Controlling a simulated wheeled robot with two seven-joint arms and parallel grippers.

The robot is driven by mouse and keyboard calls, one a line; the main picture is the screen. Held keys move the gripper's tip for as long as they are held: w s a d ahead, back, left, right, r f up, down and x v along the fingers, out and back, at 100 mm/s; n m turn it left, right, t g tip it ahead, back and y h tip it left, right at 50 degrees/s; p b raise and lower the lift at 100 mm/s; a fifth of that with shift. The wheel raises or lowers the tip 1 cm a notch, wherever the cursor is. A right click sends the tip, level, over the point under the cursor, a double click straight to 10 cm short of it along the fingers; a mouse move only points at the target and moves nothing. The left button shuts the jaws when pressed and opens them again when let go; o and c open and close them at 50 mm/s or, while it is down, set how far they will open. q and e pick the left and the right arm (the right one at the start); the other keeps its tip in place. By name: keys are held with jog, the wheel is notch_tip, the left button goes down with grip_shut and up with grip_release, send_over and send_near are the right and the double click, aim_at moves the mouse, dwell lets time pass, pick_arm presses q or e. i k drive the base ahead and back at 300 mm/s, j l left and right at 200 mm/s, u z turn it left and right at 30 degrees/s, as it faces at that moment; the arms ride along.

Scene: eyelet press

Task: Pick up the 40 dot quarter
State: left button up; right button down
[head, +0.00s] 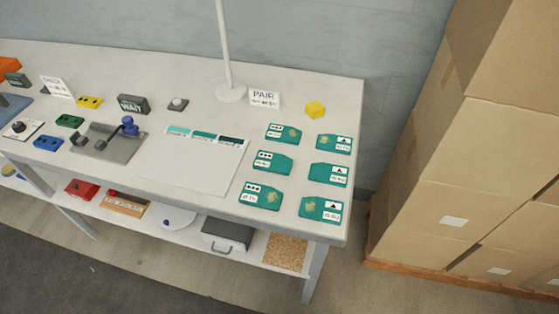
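Teal shoe quarters lie flat at the right of the table in two columns. The left column has labels with dots: a far one (284,134), a middle one (272,162) and a near one (261,196). The right column has labels with a triangle: a far one (333,144), a middle one (328,174) and a near one (321,209). The size print under the symbols is too small to read surely, so I cannot tell which dot quarter is the 40. All lie apart from each other. Neither of my grippers is in view.
A white sheet (185,170) with teal strips lies left of the quarters. A PAIR sign (264,98), a yellow block (315,110) and a lamp pole (225,50) stand behind. The press (115,142) is further left. Stacked cartons (480,170) stand right of the table.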

aim_at(281, 164)
jog(key=j+z, duration=0.45)
jog(key=k+j+z, duration=0.2)
jog(key=j+z, duration=0.3)
jog(key=j, duration=0.15)
